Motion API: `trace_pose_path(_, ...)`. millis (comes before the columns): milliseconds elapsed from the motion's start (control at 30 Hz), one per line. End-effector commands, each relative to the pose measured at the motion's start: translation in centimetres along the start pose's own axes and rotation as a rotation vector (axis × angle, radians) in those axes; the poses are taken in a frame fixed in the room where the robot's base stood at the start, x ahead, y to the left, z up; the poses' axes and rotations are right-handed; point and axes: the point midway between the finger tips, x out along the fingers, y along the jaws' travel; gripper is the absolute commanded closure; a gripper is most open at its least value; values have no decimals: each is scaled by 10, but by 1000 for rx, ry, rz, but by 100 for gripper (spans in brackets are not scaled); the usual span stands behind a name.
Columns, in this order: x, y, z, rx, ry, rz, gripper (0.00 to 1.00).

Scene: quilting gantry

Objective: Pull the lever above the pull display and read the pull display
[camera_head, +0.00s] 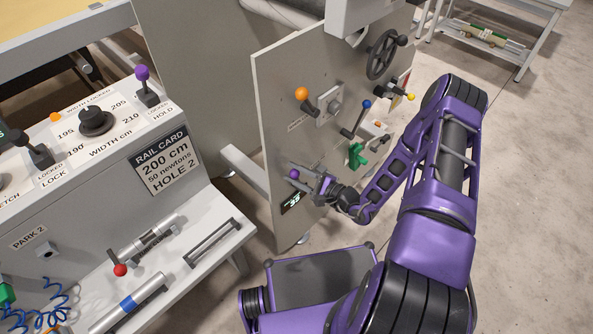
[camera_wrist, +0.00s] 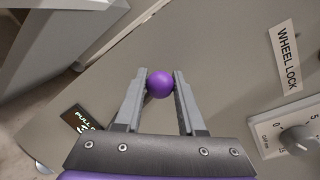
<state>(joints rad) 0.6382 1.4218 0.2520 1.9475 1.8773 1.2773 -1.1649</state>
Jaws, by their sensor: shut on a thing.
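A lever with a purple ball knob (camera_head: 294,174) sits low on the grey upright panel. In the wrist view the purple knob (camera_wrist: 160,84) lies between my two fingertips. My gripper (camera_head: 310,180) is shut on this knob, with one finger on each side. The small dark pull display (camera_head: 292,203) is just below the knob, with light green digits that look like 33, too small to be sure. In the wrist view the pull display (camera_wrist: 82,120) shows at lower left, partly hidden by my gripper, with only part of its lettering visible.
The panel also carries an orange-knob lever (camera_head: 302,94), a blue-knob lever (camera_head: 366,105), a green handle (camera_head: 357,154) and a black handwheel (camera_head: 382,54). A console (camera_head: 110,150) with a rail card (camera_head: 165,170) reading 200 cm, 50 newtons, hole 2 stands at left.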

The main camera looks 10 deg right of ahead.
Motion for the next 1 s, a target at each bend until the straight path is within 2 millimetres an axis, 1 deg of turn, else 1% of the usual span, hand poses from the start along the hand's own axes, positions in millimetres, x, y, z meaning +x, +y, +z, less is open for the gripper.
trace_pose_path(33,0,3,1,-15,2,4,100)
trace_pose_path(300,0,8,3,-76,12,6,100)
trace_pose_path(700,1,9,3,-82,13,7,100)
trace_pose_path(733,1,9,3,-82,13,7,60)
trace_pose_path(800,1,9,3,-82,13,7,47)
trace_pose_path(900,1,8,3,-82,13,6,31)
trace_pose_path(1000,1,8,3,-82,12,6,31)
